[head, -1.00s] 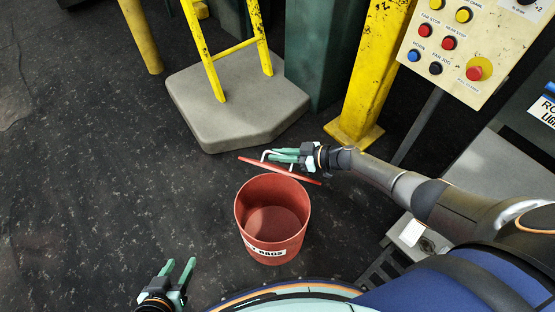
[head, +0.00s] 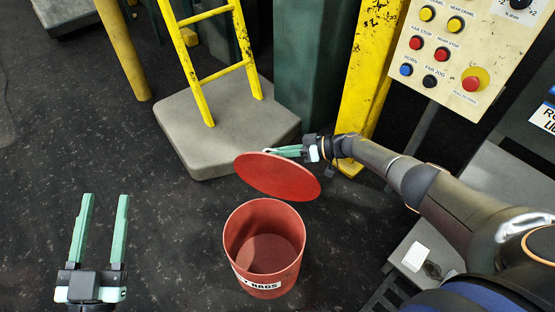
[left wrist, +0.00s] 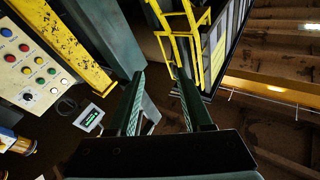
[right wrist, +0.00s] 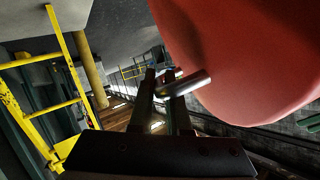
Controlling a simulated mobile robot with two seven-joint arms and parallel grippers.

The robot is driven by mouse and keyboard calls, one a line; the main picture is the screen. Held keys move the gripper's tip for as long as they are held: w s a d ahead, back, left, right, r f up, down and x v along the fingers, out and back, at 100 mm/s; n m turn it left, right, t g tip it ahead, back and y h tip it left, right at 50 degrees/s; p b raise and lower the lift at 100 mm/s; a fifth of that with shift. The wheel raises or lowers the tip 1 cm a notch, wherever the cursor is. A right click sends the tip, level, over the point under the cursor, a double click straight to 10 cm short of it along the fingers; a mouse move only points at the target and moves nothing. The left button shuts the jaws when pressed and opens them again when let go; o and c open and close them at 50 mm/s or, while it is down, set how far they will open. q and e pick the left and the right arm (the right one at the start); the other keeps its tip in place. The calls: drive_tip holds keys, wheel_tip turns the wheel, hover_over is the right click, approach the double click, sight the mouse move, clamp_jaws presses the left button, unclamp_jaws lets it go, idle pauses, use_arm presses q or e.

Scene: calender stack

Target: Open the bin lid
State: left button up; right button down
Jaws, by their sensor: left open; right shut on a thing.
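The red bin (head: 262,285) stands upright on the floor in the head view, its top open and its inside visible. A label reading "RAGS" is on its front. The round red lid (head: 278,177) is off the bin, tilted, above and behind the rim. My right gripper (head: 285,151) is shut on the lid's handle at the lid's far edge. The right wrist view shows the metal handle (right wrist: 190,84) between the fingers and the red lid (right wrist: 235,60) beside them. My left gripper (head: 102,230) is open and empty, left of the bin, with its fingers pointing away from me.
A grey base (head: 190,150) with a yellow ladder (head: 207,62) stands behind the lid. A yellow post (head: 372,70) and a control panel with buttons (head: 455,50) are at the right. The dark floor left of the bin is clear.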

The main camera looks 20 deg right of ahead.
use_arm(q)
drive_tip(key=shift+s+d+r+m+t+h+b, duration=0.1)
drive_tip(key=shift+s+r+m+t+h, duration=0.25)
drive_tip(key=shift+r, duration=0.45)
drive_tip(key=shift+s+d+r+m+t+h+b, duration=0.2)
drive_tip(key=shift+r+h, duration=0.25)
drive_tip(key=shift+r, duration=0.4)
drive_tip(key=shift+s+d+r+m+t+h, duration=0.1)
drive_tip(key=shift+s+r+m+t+h, duration=0.25)
drive_tip(key=shift+r, duration=0.45)
use_arm(e)
drive_tip(key=shift+w+d, duration=0.35)
drive_tip(key=shift+w, duration=0.05)
use_arm(q)
drive_tip(key=shift+w, duration=0.1)
use_arm(e)
drive_tip(key=c, duration=1.2)
unclamp_jaws()
drive_tip(key=shift+o, duration=0.2)
use_arm(q)
drive_tip(key=shift+a, duration=0.1)
